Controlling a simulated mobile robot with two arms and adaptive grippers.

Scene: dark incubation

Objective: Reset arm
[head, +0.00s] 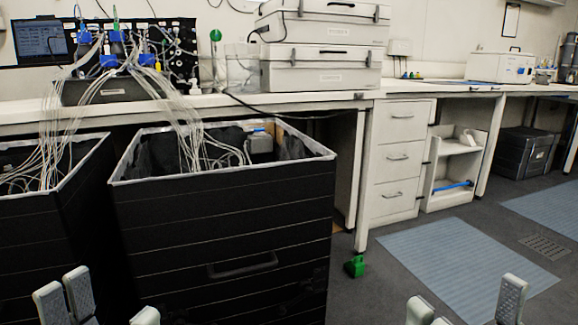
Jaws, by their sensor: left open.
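My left gripper (105,303) shows at the bottom left edge with its grey finger pads apart and nothing between them. It is in front of the lower part of a black bin (220,235). My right gripper (465,309) shows at the bottom right of centre, only by its finger ends.
A second black bin (65,235) stands at left; both hold tubes. Grey cases (320,70) sit on the white bench (220,100). A drawer unit (401,158) stands beneath it. A green object (354,267) lies on the floor near blue mats (465,265). Floor at right is mostly clear.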

